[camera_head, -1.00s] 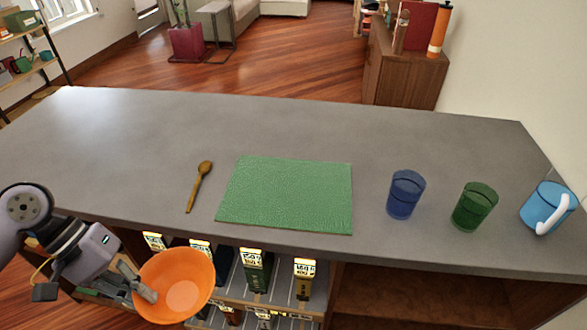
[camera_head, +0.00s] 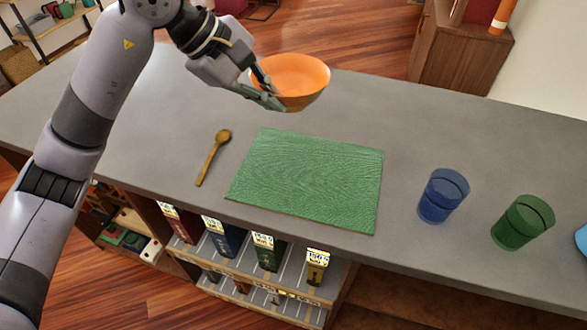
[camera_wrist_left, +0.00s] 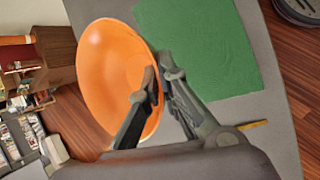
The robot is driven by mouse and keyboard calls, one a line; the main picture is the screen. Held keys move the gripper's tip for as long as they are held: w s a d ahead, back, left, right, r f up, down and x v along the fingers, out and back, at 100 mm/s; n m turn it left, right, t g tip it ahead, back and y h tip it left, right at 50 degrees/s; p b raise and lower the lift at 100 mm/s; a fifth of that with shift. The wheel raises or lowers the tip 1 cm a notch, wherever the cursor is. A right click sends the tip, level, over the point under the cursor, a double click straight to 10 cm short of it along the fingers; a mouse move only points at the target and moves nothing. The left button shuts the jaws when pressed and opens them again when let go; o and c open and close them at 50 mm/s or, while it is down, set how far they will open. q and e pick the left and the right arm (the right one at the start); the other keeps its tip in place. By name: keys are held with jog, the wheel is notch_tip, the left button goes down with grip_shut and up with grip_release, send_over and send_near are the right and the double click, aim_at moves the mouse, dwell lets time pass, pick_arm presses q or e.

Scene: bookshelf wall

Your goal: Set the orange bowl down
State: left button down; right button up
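The orange bowl (camera_head: 300,82) is held upright in my left gripper (camera_head: 266,88), above the far part of the grey counter, behind the green placemat (camera_head: 310,180). One finger is inside the bowl and the other outside, pinching its wall at the left. In the left wrist view the bowl (camera_wrist_left: 112,75) fills the left half, with the fingers (camera_wrist_left: 163,88) at its rim. The placemat (camera_wrist_left: 205,45) shows beyond it there. The bowl appears raised clear of the counter. My right gripper is in neither view.
On the counter (camera_head: 400,120), a wooden spoon (camera_head: 213,157) lies left of the placemat. A blue cup (camera_head: 442,195) and a green cup (camera_head: 522,222) stand to its right, with a light blue item (camera_head: 582,238) at the right edge. The placemat is bare.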

pick_arm(q)
notch_tip(320, 180, down, 14)
jog(key=shift+a+r+p, duration=0.15)
jog(key=shift+p, duration=1.05)
jog(key=shift+f, duration=0.25)
notch_tip(320, 180, down, 3)
jog(key=shift+s+f+p, duration=0.1)
jog(key=shift+f+p, duration=0.05)
jog(key=shift+p, duration=0.25)
jog(key=shift+f, duration=0.3)
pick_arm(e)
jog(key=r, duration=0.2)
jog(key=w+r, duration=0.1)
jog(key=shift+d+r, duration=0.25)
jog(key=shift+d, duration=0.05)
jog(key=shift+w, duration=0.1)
pick_arm(q)
jog(key=shift+f, duration=0.15)
jog(key=c, duration=1.8)
grip_release()
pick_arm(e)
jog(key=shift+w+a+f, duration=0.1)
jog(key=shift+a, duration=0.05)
